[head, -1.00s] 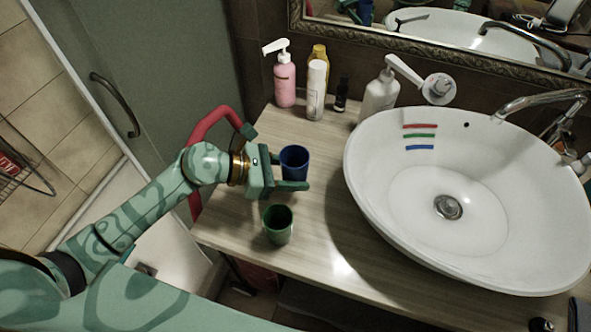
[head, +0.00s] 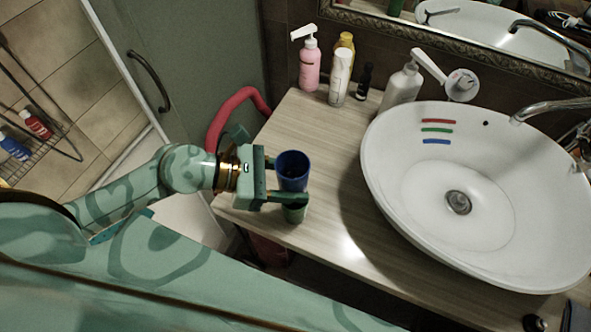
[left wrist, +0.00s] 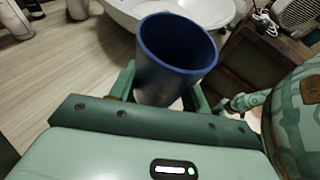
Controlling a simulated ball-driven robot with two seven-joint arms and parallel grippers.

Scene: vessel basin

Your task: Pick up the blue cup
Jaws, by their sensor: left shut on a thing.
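The blue cup (head: 292,172) is upright between the fingers of my left gripper (head: 290,181), which is shut on it. The left wrist view shows the blue cup (left wrist: 172,62) from close by, empty inside, with a finger on each side. My right gripper is not in view.
The white basin (head: 385,170) with red, green and blue stripes takes up the right of the wooden counter (head: 325,130). A pink pump bottle (head: 310,66), a white bottle (head: 340,80) and other bottles stand along the back. A red curved bar (head: 222,112) is beside the counter.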

